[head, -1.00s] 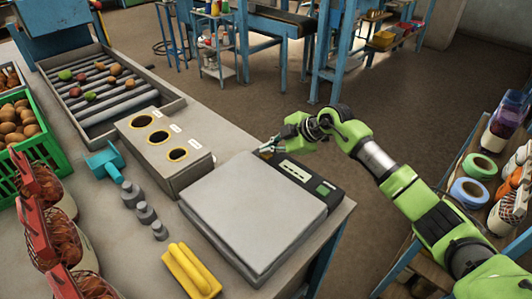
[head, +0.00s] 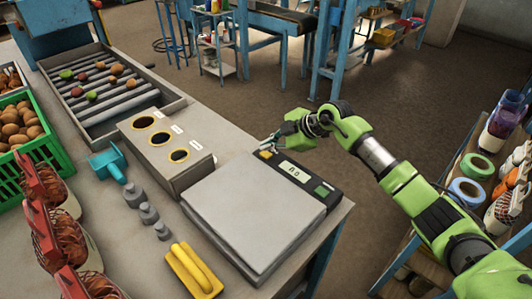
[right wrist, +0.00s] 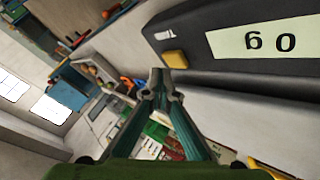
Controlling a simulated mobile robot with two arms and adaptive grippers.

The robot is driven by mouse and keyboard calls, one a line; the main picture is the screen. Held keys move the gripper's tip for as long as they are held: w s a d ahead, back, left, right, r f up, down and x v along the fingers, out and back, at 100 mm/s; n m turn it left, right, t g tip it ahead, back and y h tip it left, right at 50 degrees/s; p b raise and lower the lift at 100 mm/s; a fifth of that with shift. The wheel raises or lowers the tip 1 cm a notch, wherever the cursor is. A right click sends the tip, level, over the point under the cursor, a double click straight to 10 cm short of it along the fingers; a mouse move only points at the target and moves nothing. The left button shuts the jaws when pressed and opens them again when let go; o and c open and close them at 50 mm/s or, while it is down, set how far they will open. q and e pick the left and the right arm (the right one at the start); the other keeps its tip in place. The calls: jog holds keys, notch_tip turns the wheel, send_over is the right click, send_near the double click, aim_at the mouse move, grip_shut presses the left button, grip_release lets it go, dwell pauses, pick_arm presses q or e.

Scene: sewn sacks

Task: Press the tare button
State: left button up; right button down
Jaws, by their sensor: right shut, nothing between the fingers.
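The bench scale has a flat grey plate (head: 255,215) and a black console along its far right edge. On the console are a yellow-orange button (head: 265,154), a lit display (head: 295,172) and a green button (head: 322,190). My right gripper (head: 273,143) is shut and empty, just beyond the yellow-orange button. In the right wrist view the closed fingertips (right wrist: 162,82) are close to the yellow button (right wrist: 175,58), apparently with a small gap. The display there (right wrist: 262,42) reads 0 g, upside down. My left gripper is not in view.
A grey box with three yellow-ringed holes (head: 165,150) stands left of the scale. Several grey weights (head: 148,213), a teal scoop (head: 108,164) and a yellow-handled tool (head: 193,270) lie nearby. A shelf with tape rolls (head: 468,190) stands at right. The scale plate is bare.

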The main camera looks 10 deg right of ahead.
aim_at(268, 155)
notch_tip(268, 155, up, 5)
jog(key=p, duration=0.4)
jog(key=shift+f, duration=0.1)
dwell(0.7)
